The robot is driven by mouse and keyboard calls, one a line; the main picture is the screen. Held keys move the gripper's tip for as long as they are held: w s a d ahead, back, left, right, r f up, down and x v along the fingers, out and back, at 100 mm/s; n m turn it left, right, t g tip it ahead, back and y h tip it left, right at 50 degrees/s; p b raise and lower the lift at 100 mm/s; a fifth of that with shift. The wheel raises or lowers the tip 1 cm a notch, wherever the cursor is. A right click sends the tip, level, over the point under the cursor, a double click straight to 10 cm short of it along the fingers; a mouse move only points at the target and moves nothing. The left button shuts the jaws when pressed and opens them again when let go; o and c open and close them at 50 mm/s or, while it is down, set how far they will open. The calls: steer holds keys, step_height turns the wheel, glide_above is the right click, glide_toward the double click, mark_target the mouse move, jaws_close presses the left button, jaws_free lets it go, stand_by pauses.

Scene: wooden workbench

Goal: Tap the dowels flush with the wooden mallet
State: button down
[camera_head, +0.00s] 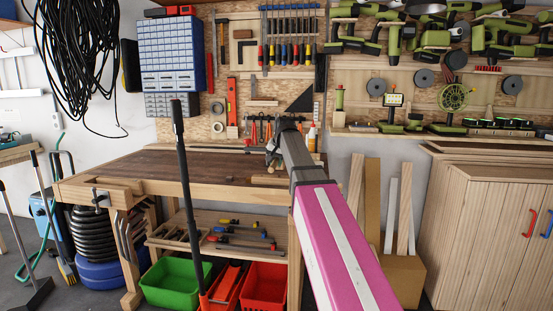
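My arm reaches over the wooden workbench (150,172) from the lower right. My gripper (272,152) is small at its far end, above the right part of the bench top, and I cannot tell whether its fingers are open or shut. A light wooden piece (268,180) lies on the bench top below it, partly hidden by my arm. I cannot make out any dowels. I cannot pick out the wooden mallet with certainty; it may be hidden behind my arm or too small to tell.
A pegboard with tools (265,88) and a blue drawer cabinet (170,48) stand behind the bench. Green (172,283) and red (265,288) bins sit below it. A wooden cabinet (480,240) is at right. A thin black pole (186,180) rises before the bench. The left bench top is clear.

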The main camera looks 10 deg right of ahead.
step_height(320, 180, down, 5)
steer(key=shift+r, duration=2.3)
